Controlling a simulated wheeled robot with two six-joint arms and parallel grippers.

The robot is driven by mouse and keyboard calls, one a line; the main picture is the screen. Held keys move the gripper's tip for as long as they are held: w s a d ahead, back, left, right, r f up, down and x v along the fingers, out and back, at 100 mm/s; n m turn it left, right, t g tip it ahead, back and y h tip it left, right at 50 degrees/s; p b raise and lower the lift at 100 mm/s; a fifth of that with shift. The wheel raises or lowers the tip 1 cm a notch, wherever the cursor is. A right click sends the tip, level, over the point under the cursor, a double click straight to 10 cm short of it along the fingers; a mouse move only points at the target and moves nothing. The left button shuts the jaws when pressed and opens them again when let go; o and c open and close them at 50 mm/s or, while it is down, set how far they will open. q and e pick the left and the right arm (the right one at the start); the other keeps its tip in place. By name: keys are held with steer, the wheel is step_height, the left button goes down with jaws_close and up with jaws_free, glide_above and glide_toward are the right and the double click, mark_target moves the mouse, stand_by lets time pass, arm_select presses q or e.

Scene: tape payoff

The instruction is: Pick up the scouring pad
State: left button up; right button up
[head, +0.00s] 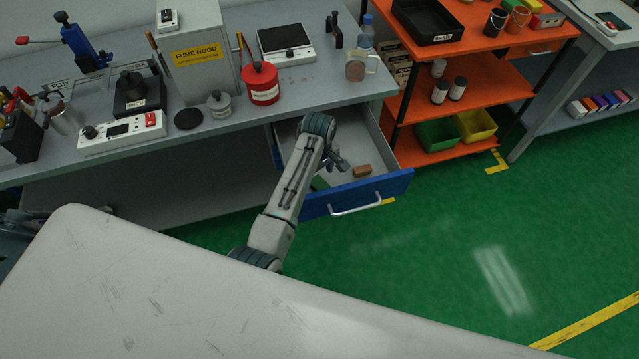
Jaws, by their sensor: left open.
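A blue-fronted drawer (392,186) stands pulled out under the grey workbench. Inside it, a small green piece (319,183) shows beside my left arm, near the front left. It is mostly hidden by the arm and may be the scouring pad; I cannot tell for sure. A small brown block (362,171) lies near the drawer's front right. My left gripper (343,163) is open over the drawer, just left of the brown block and apart from it. No object shows between its fingers. My right gripper is not in view.
The workbench (215,125) above the drawer holds a red can (260,83), a fume hood (195,45), a scale (286,44) and a glass jug (357,66). An orange shelf unit (480,75) stands right of the drawer. Green floor (420,265) is clear in front.

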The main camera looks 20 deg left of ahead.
mark_target(319, 183)
arm_select(q)
steer(key=shift+s+f+p, duration=0.1)
steer(key=shift+f+p, duration=0.2)
steer(key=shift+f, duration=1.6)
steer(key=c, duration=1.1)
steer(key=shift+c, duration=0.2)
step_height(319, 183, up, 10)
steer(key=b, duration=0.1)
steer(key=shift+b, duration=0.4)
steer(key=shift+o, duration=1)
steer(key=shift+r, duration=0.1)
steer(key=shift+c, duration=0.2)
